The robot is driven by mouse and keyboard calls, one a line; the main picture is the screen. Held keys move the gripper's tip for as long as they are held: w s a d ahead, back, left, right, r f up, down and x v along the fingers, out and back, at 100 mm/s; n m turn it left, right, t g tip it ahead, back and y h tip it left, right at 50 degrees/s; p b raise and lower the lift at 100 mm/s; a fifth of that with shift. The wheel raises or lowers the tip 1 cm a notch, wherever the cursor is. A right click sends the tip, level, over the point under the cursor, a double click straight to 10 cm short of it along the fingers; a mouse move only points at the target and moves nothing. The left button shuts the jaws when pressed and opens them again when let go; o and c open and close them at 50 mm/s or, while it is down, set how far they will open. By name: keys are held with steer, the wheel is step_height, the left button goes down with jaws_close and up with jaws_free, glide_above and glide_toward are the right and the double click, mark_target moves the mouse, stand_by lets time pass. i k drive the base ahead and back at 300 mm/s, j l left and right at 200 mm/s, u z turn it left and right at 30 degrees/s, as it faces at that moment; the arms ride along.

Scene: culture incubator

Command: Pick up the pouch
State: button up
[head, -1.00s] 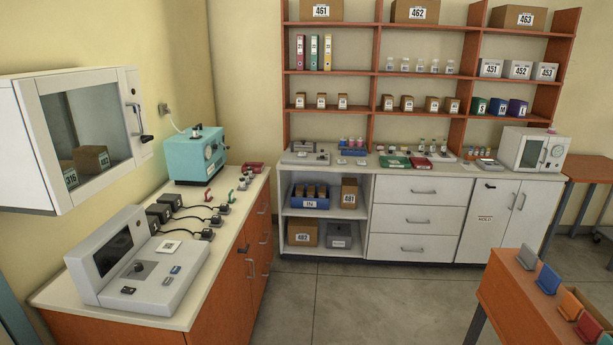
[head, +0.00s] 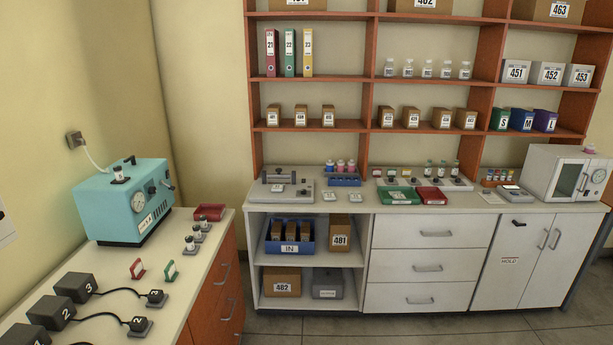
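I cannot pick out a pouch for certain in the head view. Small white flat items (head: 341,197) lie on the back counter (head: 400,209), in front of a blue rack (head: 343,181) of pink-capped bottles. They are too small to identify. A grey flat device (head: 281,188) with a raised bar stands to their left, with a small white labelled piece on it. A green tray (head: 398,196) and a red tray (head: 432,196) lie to their right. My gripper is not in view.
A side counter with a teal machine (head: 124,203) and black numbered blocks (head: 77,287) stands at the left. Orange shelves (head: 440,91) rise behind the back counter. A white oven-like device (head: 562,174) stands at its right end. Floor (head: 440,325) before the cabinets is clear.

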mark_target(277, 186)
steer(key=i+u, duration=0.2)
steer(key=i, duration=0.25)
steer(key=i+l+u, duration=0.2)
steer(key=i, duration=0.2)
steer(key=i+l+u, duration=0.25)
steer(key=i, duration=0.2)
steer(key=i+l+u, duration=0.2)
steer(key=i, duration=0.2)
steer(key=i+l+u, duration=0.55)
steer(key=l, duration=0.35)
steer(key=i+l+u, duration=0.35)
steer(key=l, duration=0.4)
